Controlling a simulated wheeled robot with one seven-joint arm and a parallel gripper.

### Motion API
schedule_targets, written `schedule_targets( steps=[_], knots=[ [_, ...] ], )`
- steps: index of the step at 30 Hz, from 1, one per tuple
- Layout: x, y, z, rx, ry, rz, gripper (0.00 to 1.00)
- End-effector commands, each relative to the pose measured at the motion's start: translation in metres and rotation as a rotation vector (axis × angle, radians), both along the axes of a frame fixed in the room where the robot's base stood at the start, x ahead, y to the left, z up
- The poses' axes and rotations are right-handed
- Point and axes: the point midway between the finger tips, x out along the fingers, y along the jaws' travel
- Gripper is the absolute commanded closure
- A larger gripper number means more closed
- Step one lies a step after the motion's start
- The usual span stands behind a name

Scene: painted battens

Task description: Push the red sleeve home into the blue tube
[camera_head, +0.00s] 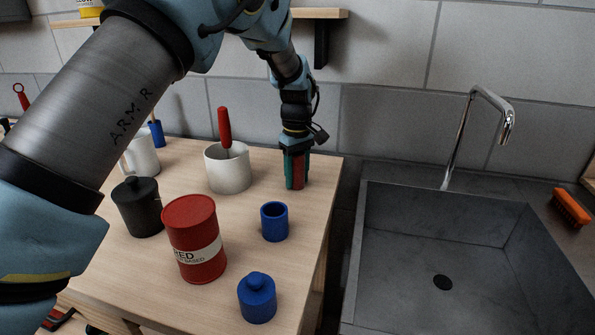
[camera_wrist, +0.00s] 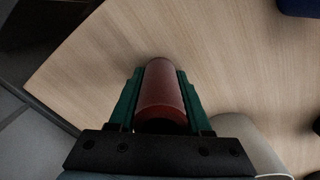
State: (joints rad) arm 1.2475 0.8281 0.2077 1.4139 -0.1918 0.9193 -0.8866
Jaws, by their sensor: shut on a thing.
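The red sleeve (camera_head: 298,168) is upright between the green fingers of my gripper (camera_head: 296,170), at the back right of the wooden table. In the wrist view the sleeve (camera_wrist: 160,95) lies between both fingers of my gripper (camera_wrist: 159,90), which is shut on it. I cannot tell whether its lower end touches the table. The blue tube (camera_head: 274,222) stands upright and open-topped on the table, nearer the camera and slightly left of the sleeve, apart from it. A blue thing, probably this tube (camera_wrist: 298,6), shows at the top right of the wrist view.
A white pot (camera_head: 228,172) with a red-handled tool stands left of my gripper. A red can (camera_head: 194,245), a dark lidded jar (camera_head: 138,215) and a blue knobbed piece (camera_head: 257,300) stand nearby. Bare table (camera_head: 310,215) lies right of the tube; a sink (camera_head: 470,260) is beyond its edge.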

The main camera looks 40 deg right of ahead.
Motion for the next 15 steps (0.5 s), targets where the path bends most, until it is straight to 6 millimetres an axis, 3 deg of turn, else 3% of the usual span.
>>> schedule_targets(
  steps=[2, 9, 15],
  knots=[
    [0.0, 0.0, 0.0001, 0.0, 0.0, 0.0, 0.72],
    [0.0, 0.0, 0.0001, 0.0, 0.0, 0.0, 0.99],
    [0.0001, 0.0, 0.0003, 0.0, 0.0, 0.0, 1.0]
  ],
)
